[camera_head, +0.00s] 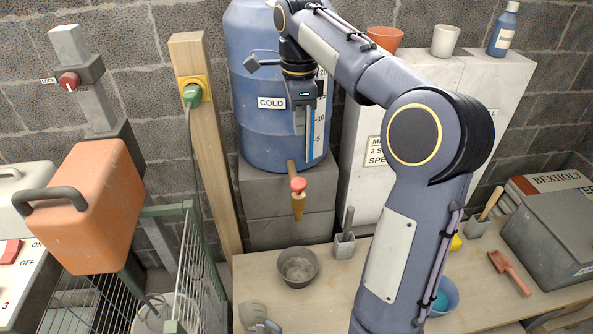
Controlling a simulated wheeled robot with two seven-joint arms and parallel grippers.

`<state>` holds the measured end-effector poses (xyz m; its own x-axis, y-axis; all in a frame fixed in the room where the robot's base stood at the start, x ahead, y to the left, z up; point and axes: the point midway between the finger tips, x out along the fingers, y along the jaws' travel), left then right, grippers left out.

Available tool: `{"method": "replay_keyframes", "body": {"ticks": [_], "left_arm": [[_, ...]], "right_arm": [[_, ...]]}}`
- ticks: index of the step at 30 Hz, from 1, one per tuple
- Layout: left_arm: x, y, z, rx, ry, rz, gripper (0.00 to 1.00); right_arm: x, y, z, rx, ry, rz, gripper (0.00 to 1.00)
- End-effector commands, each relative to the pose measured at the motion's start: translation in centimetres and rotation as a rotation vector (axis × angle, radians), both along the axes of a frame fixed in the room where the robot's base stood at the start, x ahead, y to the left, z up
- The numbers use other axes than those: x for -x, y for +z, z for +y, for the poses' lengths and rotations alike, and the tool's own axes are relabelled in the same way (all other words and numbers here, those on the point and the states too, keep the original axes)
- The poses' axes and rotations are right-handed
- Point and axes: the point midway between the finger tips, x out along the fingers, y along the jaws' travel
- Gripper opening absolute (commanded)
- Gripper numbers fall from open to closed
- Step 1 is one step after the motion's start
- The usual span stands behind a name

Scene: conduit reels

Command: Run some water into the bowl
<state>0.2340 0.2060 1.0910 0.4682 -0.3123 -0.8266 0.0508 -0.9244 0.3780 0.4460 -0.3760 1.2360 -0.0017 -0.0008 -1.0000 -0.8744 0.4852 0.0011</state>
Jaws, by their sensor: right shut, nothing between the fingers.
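A blue water barrel (262,125) labelled COLD stands on grey blocks at the back. A brass tap with a red knob (298,186) comes out low on its front. A dark grey bowl (298,283) stands upright on the wooden bench below the tap; its inside looks grey, and I cannot tell what is in it. No stream of water shows between the tap and the bowl. My right gripper (299,130) is shut and empty, pointing down in front of the barrel, above the tap and apart from it.
My right arm hides part of the bench and white cabinet (495,90). A small grey holder (344,248) stands right of the bowl. A blue bowl (446,297) sits farther right. An orange container (90,205) and wire rack (202,275) stand left.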

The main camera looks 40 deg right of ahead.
Motion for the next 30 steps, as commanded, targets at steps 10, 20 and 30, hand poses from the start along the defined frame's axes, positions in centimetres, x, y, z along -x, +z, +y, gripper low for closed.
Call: {"method": "replay_keyframes", "body": {"ticks": [10,20,30], "left_arm": [[0.0,-0.3,0.0,0.0,0.0,0.0,0.36],[0.0,-0.1,0.0,0.0,0.0,0.0,0.36],[0.0,0.4,0.0,0.0,0.0,0.0,0.36]], "right_arm": [[0.1,-3.1,0.0,-0.001,0.002,0.003,0.0],[0.1,-10.0,0.0,-0.002,0.002,0.003,0.0],[0.1,-13.8,0.0,-0.002,0.003,-0.001,0.0]]}}
